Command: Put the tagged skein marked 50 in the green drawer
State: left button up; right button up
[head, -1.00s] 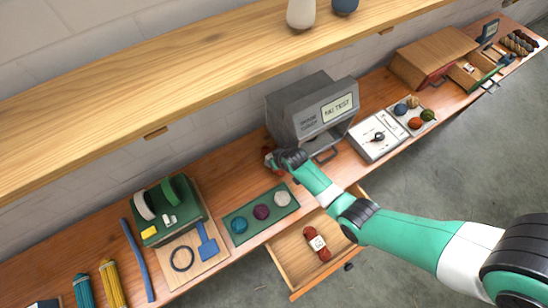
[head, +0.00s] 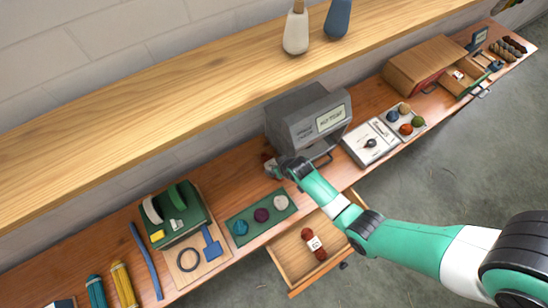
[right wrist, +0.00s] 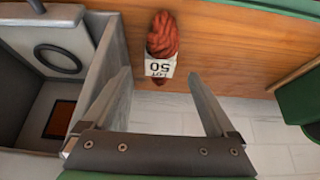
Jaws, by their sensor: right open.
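A dark red skein (right wrist: 162,40) with a white tag reading LOT 50, upside down, lies on the wooden bench top in the right wrist view. My right gripper (right wrist: 165,95) is open and empty; the skein lies beyond its fingertips, apart from them. In the head view this gripper (head: 276,168) is over the bench beside the grey machine, and the skein there is mostly hidden by it. The green drawer (head: 473,83) is pulled out from the wooden cabinet at the far right, with a small tagged item inside. My left gripper is not in view.
Another tagged red skein (head: 314,243) lies in an open wooden drawer (head: 283,265) below the bench. The grey machine (head: 308,120) stands close to the gripper. A green tray (head: 250,226) of yarn balls, a white scale (head: 362,150) and a high shelf (head: 150,125) surround the area.

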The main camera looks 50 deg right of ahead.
pick_arm(q)
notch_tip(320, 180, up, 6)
jog(key=p, duration=0.4)
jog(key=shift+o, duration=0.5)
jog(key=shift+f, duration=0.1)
pick_arm(e)
jog(key=shift+v, duration=2.85)
